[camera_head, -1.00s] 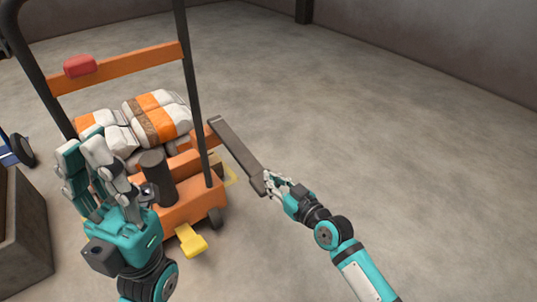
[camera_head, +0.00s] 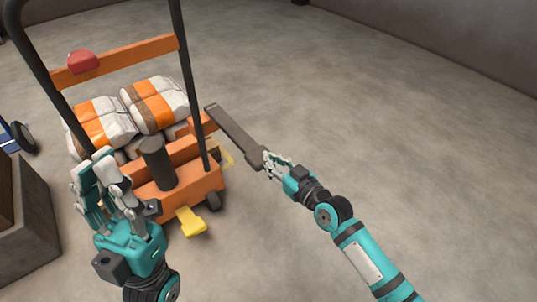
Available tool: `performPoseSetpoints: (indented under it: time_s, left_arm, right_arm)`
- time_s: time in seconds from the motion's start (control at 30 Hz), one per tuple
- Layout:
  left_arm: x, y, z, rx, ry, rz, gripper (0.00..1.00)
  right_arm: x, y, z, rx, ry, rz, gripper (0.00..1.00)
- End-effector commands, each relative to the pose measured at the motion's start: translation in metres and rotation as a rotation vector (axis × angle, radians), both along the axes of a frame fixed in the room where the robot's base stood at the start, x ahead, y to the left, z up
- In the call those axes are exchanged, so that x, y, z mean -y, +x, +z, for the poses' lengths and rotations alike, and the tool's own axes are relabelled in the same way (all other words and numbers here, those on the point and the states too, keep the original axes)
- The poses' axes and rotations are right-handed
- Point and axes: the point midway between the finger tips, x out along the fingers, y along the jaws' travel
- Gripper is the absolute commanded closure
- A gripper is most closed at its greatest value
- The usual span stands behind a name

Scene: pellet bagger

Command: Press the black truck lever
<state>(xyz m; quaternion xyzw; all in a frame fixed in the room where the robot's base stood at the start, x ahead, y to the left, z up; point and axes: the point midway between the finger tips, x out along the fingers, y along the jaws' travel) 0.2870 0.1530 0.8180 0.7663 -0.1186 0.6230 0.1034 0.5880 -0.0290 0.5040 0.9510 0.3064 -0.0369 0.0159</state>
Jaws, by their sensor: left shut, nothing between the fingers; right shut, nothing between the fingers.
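The orange hand truck (camera_head: 205,181) stands at the left with dark upright posts. A long dark lever (camera_head: 234,131) sticks out from its right side, slanting down to the right. My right gripper (camera_head: 267,161) is shut at the lever's outer end, with its fingertips at or against it. Whether they touch cannot be told for sure. My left gripper (camera_head: 96,168) is shut and empty, upright in front of the truck's left side, and hides part of its base.
Several white and orange bags (camera_head: 160,103) lie stacked on the truck. A yellow pedal (camera_head: 191,221) juts from its base. A red block (camera_head: 83,62) sits on the upper crossbar. A dark bin (camera_head: 33,222) stands at lower left. The floor to the right is clear.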

Motion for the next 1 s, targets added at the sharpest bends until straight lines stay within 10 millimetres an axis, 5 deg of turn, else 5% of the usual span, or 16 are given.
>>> performPoseSetpoints:
  time_s: [0.2, 0.4, 1.0]
  left_arm:
    - [0.0, 0.0, 0.017, 0.001, 0.0, 0.0, 1.0]
    - [0.0, 0.0, 0.023, 0.001, 0.0, 0.0, 1.0]
    - [0.0, 0.0, 0.023, 0.0, 0.0, -0.001, 1.0]
  right_arm:
    - [0.031, -0.043, -0.002, -0.008, -0.007, 0.001, 1.0]
    - [0.045, -0.063, -0.001, -0.005, -0.003, 0.0, 1.0]
    - [0.049, -0.067, 0.0, -0.002, 0.001, 0.0, 1.0]
